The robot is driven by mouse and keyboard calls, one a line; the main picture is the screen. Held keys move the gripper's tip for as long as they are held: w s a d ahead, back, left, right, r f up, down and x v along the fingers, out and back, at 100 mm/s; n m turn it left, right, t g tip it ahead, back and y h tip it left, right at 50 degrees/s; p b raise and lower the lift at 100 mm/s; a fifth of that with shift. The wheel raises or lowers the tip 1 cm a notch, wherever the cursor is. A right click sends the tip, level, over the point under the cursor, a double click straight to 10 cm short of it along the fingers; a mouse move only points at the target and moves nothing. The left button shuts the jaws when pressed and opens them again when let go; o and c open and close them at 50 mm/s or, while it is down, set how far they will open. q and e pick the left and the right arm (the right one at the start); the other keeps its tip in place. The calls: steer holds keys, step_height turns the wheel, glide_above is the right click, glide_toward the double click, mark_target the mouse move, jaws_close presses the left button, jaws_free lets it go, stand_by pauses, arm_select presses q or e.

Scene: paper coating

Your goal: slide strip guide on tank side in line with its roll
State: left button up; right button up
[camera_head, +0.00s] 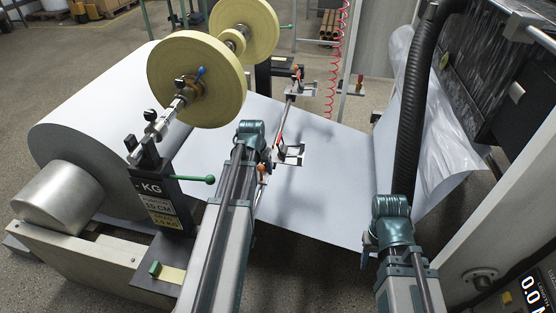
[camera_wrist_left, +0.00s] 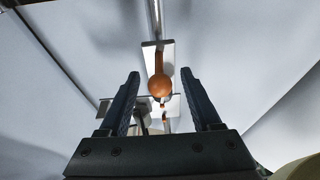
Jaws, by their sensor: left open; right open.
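The near strip guide (camera_head: 290,155), a small metal plate with a red lever, sits on a thin rod above the white paper web. Its orange ball knob (camera_wrist_left: 160,86) shows in the left wrist view between the spread fingers of my left gripper (camera_wrist_left: 160,74), with a gap on both sides. In the head view my left gripper (camera_head: 263,170) is beside the guide, mostly hidden by my own wrist. A second guide (camera_head: 300,88) sits farther along the rod. The near yellow strip roll (camera_head: 200,80) hangs on a shaft to the left. My right gripper (camera_head: 368,245) is partly hidden beside the web, away from the guides.
A second yellow roll (camera_head: 250,25) is behind the first. A large white paper roll (camera_head: 95,105) fills the left. A black hose (camera_head: 412,110) and a machine frame stand at right. A post with a green-tipped lever (camera_head: 195,179) stands close to my left arm.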

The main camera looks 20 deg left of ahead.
arm_select(q)
jaws_close()
steer(key=shift+s+d, duration=0.1)
steer(key=shift+s, duration=0.25)
steer(key=shift+s+d, duration=0.25)
steer(key=shift+s, duration=0.8)
jaws_free()
steer(key=shift+r, duration=0.1)
steer(key=p+v, duration=0.4)
steer(key=shift+s+r, duration=0.1)
steer(key=shift+r, duration=0.05)
steer(key=shift+r+p, duration=0.1)
steer(key=shift+p, duration=0.2)
